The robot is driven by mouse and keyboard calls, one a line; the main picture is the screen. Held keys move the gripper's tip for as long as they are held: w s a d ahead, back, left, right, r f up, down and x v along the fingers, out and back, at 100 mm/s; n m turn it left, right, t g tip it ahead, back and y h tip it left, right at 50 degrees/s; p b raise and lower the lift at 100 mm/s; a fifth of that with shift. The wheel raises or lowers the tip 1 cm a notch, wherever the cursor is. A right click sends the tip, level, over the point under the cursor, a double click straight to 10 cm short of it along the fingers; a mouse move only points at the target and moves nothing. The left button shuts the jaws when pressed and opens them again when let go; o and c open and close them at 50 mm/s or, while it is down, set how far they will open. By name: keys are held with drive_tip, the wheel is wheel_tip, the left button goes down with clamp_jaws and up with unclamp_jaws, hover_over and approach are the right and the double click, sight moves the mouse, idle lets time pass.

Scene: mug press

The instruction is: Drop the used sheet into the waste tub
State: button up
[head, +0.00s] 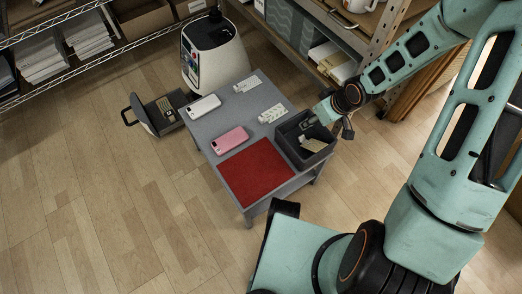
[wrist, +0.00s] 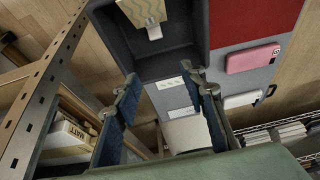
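The waste tub (head: 281,145) is a dark open box on the right end of a small grey table. A pale beige patterned sheet (head: 314,145) lies inside it, and a small white piece shows at its edge. In the wrist view the tub (wrist: 185,40) fills the upper middle, with the sheet (wrist: 142,11) in it at the top. My gripper (head: 333,118) is at the tub's back right edge. In the wrist view my gripper's fingers (wrist: 165,105) are wide apart with nothing held between them. The sheet is apart from the fingers.
A red mat (head: 256,172), a pink phone (head: 230,140), a white phone (head: 204,107) and two white printed cards (head: 272,113) lie on the table (head: 228,98). A white machine (head: 215,55) stands behind, its drawer (head: 158,114) out. A metal shelf (head: 330,35) stands close right.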

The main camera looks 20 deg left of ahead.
drive_tip(key=v, duration=0.7)
idle(0.6)
